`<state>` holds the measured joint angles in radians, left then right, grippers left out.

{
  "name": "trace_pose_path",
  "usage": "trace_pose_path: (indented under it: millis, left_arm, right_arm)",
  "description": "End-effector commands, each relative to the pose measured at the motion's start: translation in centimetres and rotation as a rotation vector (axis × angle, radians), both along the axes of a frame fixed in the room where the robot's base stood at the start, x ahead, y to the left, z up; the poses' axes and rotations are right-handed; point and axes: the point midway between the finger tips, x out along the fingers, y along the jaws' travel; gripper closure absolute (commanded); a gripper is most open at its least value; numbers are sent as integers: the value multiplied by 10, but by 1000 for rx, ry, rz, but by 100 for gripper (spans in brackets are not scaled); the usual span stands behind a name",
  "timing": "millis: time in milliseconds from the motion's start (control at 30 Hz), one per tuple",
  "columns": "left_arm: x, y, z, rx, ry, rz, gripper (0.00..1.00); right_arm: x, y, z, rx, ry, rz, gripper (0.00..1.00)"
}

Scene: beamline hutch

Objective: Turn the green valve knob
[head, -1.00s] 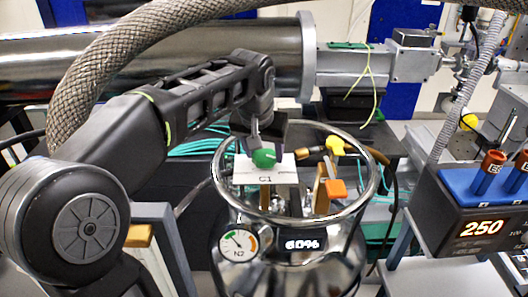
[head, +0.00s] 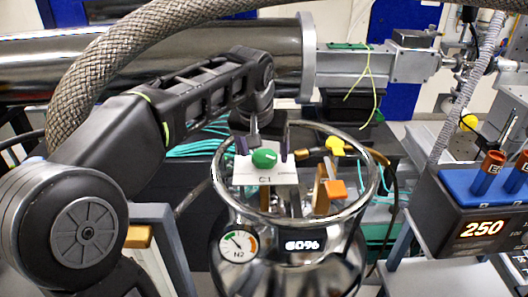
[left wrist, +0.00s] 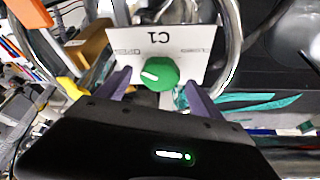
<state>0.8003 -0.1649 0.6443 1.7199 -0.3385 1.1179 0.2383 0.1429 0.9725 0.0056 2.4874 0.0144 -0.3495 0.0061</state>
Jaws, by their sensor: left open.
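The green valve knob (head: 264,159) sits on a white plate (head: 266,176) marked C1, inside the ring on top of a shiny metal vessel (head: 318,268). The knob carries a white mark. My left gripper (head: 264,150) is open, with one finger on each side of the knob. In the left wrist view the knob (left wrist: 158,74) lies between the two purple-grey fingers (left wrist: 159,84), with a gap showing on both sides. I cannot tell how deep the fingertips reach. My right gripper is not in view.
The metal ring (head: 371,190) surrounds the plate. An orange knob (head: 336,190) and a yellow knob (head: 335,145) are close by on the right. A gauge (head: 238,247) is on the vessel's front. A braided hose (head: 100,72) arches over my left arm.

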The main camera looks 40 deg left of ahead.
Motion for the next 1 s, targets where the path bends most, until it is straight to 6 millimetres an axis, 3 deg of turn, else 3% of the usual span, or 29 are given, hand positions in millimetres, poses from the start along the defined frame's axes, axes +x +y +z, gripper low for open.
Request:
trace_pose_path:
  millis: [433, 1000]
  left_arm:
    - [-22, -9, 60, 1, -4, -1, 24]
    - [-25, -10, 65, -1, -1, 0, 24]
  right_arm:
    - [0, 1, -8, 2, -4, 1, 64]
    - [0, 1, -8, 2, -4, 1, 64]
